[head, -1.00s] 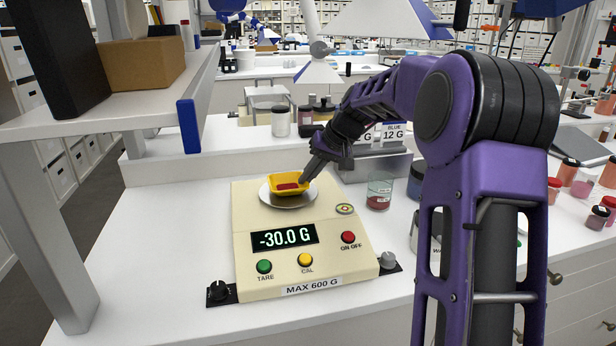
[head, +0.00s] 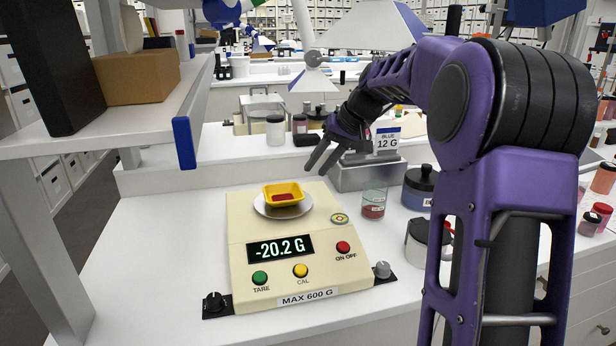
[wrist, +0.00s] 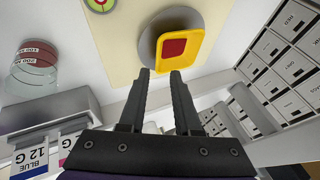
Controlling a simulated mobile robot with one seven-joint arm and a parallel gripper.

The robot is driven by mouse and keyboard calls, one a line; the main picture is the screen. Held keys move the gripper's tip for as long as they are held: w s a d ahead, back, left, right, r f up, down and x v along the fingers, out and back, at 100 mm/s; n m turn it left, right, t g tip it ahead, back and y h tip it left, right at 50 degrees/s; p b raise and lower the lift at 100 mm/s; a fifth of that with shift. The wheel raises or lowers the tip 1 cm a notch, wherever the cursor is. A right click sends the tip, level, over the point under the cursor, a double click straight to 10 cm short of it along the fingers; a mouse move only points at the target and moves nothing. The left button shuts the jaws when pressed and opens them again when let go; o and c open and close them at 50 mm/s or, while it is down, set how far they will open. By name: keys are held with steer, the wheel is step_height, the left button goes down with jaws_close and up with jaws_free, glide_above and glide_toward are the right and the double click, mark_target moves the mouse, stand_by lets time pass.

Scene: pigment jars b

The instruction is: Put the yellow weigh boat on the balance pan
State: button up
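The yellow weigh boat (head: 283,188) holds red powder and rests on the round balance pan (head: 263,210) of the cream balance (head: 240,232). The balance display (head: 280,249) reads -20.2 G. My gripper (head: 316,168) is above and to the right of the boat, apart from it and empty. In the wrist view my gripper (wrist: 161,72) shows two parted fingers with a gap between them. The boat (wrist: 196,48) sits beyond the fingertips there, over the grey pan (wrist: 150,40).
A glass beaker (head: 374,203) with red contents stands right of the balance, near a dark-lidded jar (head: 420,188). A grey box with a "BLUE 12 G" card (head: 387,138) stands behind. A shelf (head: 110,135) overhangs the left. The bench front left is clear.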

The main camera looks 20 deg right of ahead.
steer(key=v, duration=0.4)
steer(key=shift+f, duration=0.1)
stand_by(0.3)
